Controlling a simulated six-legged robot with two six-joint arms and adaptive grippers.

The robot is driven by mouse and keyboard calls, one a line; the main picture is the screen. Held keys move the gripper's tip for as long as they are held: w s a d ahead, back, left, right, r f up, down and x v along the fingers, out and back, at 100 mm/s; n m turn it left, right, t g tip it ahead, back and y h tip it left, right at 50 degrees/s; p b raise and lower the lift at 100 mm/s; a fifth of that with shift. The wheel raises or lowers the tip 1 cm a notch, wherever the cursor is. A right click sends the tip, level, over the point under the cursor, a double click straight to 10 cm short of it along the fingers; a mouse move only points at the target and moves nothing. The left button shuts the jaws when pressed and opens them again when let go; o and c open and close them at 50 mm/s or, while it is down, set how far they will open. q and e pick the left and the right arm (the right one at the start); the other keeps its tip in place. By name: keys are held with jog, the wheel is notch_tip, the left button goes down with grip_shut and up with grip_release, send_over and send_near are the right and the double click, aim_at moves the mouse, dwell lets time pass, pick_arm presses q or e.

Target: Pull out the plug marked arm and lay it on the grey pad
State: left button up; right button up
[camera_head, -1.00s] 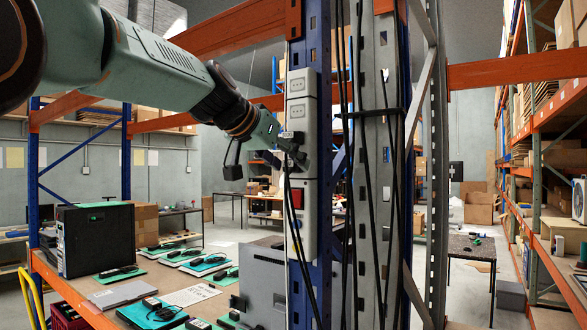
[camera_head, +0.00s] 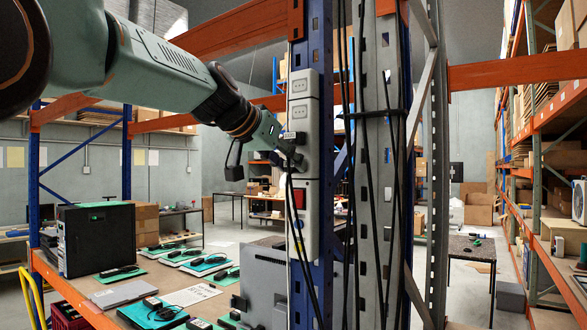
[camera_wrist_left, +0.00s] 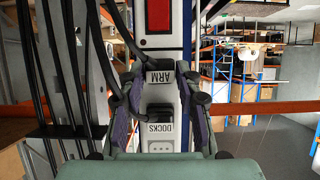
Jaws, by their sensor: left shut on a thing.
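The power strip (camera_head: 303,100) runs up the blue rack post, and its red switch (camera_head: 298,194) sits below the plugs. My left gripper (camera_head: 293,153) is at the strip. In the left wrist view, upside down, its two fingers (camera_wrist_left: 158,82) close from either side on the black plug marked ARM (camera_wrist_left: 160,76), beside the red switch (camera_wrist_left: 158,15). The plug still looks to be at the strip; its seating is hidden. A plug marked DOCKS (camera_wrist_left: 159,108) sits between the fingers nearer the palm. A flat grey piece (camera_head: 122,293), possibly the grey pad, lies on the bench. My right gripper is out of view.
Black cables (camera_head: 298,245) hang down from the plugs, and more run along the grey post (camera_head: 378,180). The bench holds a black computer case (camera_head: 96,238), several chargers on green pads (camera_head: 208,263), a white sheet (camera_head: 190,295) and a grey panel (camera_head: 263,285).

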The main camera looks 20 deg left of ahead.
aim_at(290, 172)
pick_arm(q)
grip_shut()
jog(key=shift+s+f+b, duration=0.1)
jog(key=shift+f+b, duration=0.05)
jog(key=shift+b, duration=0.2)
jog(key=shift+s+a+b, duration=0.25)
jog(key=shift+s+b, duration=0.05)
jog(key=shift+s, duration=0.6)
jog(key=shift+a+b, duration=0.1)
jog(key=shift+b, duration=0.25)
jog(key=shift+s+a, duration=0.25)
jog(key=shift+s, duration=0.5)
jog(key=shift+b, duration=0.4)
jog(key=shift+s, duration=0.1)
